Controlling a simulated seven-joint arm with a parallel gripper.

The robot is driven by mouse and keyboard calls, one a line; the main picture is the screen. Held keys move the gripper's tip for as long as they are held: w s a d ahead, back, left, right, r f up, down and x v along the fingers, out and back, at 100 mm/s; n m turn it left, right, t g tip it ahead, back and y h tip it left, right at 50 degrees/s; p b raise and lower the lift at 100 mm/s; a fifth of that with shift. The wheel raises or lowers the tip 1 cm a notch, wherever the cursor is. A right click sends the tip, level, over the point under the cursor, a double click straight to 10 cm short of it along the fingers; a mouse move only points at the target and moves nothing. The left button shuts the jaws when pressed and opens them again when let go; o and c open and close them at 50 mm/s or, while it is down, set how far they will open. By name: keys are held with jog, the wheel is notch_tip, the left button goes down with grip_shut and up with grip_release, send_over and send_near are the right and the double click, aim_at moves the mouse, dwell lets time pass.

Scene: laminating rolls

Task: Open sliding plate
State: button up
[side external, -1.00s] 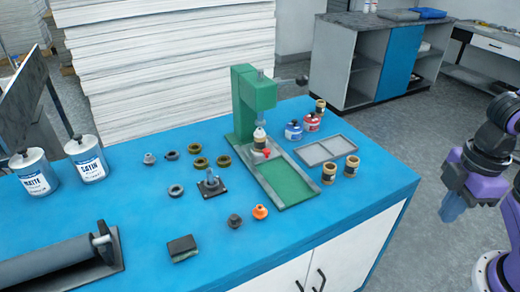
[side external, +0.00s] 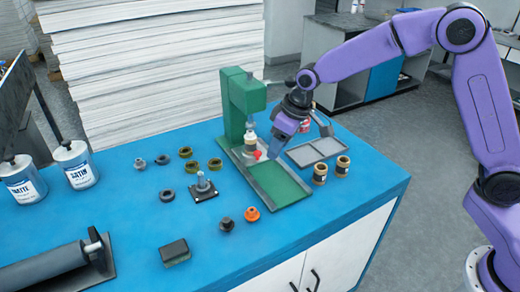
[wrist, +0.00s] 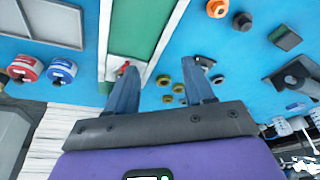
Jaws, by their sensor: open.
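The green press (side external: 245,100) stands on the blue table. Its base carries a flat green sliding plate (side external: 278,182) in a grey frame, with a small red knob (side external: 257,155) near the plate's inner end, below the press head. The plate (wrist: 129,25) and red knob (wrist: 124,68) also show in the wrist view. My gripper (side external: 276,150) is just right of the knob, low over the base and close to the press column. In the wrist view its two fingers (wrist: 152,88) are apart, with nothing between them. The knob is near the left finger; contact is not visible.
A red jar (wrist: 25,68) and a blue jar (wrist: 62,70) are near my gripper. A post on a black base (side external: 203,186) and several rings lie left.

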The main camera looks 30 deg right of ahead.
jog(key=m+t, duration=0.1)
jog(key=m, duration=0.1)
send_near(258, 153)
jog(key=shift+x, duration=4.1)
grip_shut()
